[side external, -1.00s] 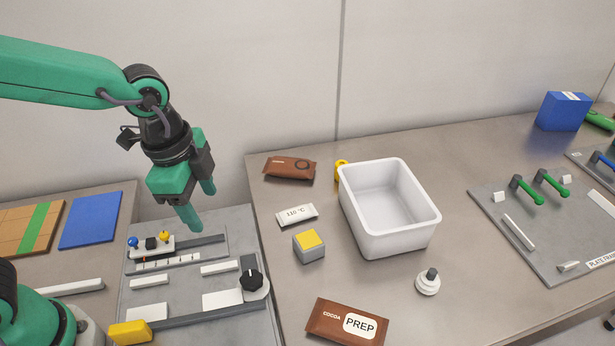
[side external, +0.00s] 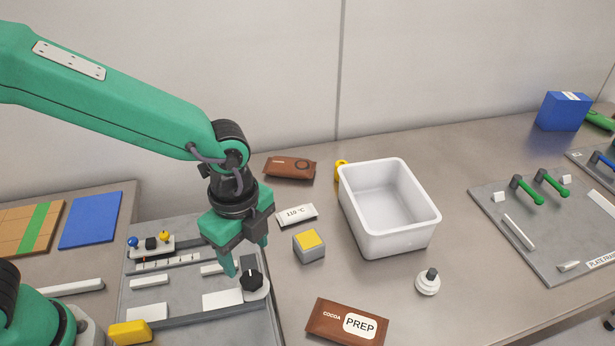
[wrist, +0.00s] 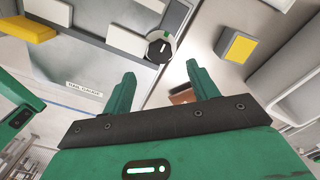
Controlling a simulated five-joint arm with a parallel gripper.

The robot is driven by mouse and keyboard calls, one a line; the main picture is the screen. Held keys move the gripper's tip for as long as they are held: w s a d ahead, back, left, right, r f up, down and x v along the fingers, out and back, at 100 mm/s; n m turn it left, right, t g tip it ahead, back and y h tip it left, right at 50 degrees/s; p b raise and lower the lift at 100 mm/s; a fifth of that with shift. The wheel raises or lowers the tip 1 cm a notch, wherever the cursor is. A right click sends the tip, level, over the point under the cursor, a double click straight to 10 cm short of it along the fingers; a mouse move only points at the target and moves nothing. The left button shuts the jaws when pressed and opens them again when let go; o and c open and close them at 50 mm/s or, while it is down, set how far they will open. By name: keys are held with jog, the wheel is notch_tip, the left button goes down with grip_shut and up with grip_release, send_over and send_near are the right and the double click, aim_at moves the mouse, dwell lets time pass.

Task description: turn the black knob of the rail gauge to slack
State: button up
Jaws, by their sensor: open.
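The black knob (side external: 251,281) sits on a pale round base at the right front of the grey rail gauge (side external: 187,286). In the wrist view the knob (wrist: 159,48) shows a white pointer line, with a small green mark beside its base. My gripper (side external: 246,262) is open and hangs just above and behind the knob, with its fingers pointing down. In the wrist view my gripper (wrist: 161,69) has its fingers spread, and the knob lies between and just beyond the tips. I see no contact with the knob. The slack marking cannot be read.
The gauge carries white blocks, a yellow block (side external: 130,332) and a slider (side external: 152,244) with coloured knobs. To the right are a yellow-topped grey cube (side external: 309,246), a label bar (side external: 297,215), a cocoa packet (side external: 346,322) and a white bin (side external: 375,244).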

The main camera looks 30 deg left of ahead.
aim_at(251, 278)
jog(key=shift+f, duration=3.4)
jog(key=c, duration=1)
